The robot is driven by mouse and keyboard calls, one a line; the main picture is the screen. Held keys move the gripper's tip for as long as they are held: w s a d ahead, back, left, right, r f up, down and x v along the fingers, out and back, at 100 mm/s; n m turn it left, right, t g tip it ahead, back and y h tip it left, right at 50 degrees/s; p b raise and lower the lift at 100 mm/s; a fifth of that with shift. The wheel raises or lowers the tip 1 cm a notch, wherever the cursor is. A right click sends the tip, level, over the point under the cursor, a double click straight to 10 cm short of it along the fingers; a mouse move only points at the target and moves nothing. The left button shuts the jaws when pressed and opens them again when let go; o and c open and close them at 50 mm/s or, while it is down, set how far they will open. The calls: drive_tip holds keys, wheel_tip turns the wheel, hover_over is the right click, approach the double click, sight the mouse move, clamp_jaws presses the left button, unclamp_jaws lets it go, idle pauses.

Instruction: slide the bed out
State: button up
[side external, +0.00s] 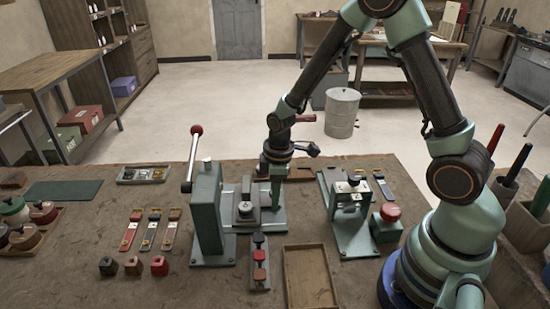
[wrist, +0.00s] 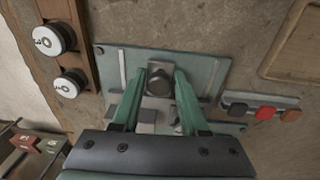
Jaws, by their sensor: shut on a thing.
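The stitcher's green base plate (side external: 275,218) lies on the bench right of the green post with the red-tipped lever (side external: 196,130). The bed, a grey block with a dark round knob (side external: 245,208), sits on the plate. My gripper (side external: 275,200) reaches down to the bed's right side. In the wrist view my fingers (wrist: 160,85) point at the bed's dark knob (wrist: 160,82), one on each side. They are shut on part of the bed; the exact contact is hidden. The green plate (wrist: 208,65) shows around them.
A strip with black and red pieces (side external: 259,262) and an empty wooden tray (side external: 288,277) lie in front. A second green fixture (side external: 345,205) and a red-topped button (side external: 389,212) stand to the right. Coloured strips (side external: 151,230) lie left of the post.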

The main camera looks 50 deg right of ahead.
drive_tip(key=shift+d+r, duration=0.15)
drive_tip(key=shift+d, duration=0.35)
drive_tip(key=shift+s+d, duration=1.3)
drive_tip(key=shift+s, duration=0.05)
drive_tip(key=o, duration=0.8)
drive_tip(key=shift+c, duration=0.2)
drive_tip(key=shift+s, duration=0.1)
drive_tip(key=shift+a, duration=0.1)
wheel_tip(320, 180, up, 6)
drive_tip(key=shift+s+r, duration=0.15)
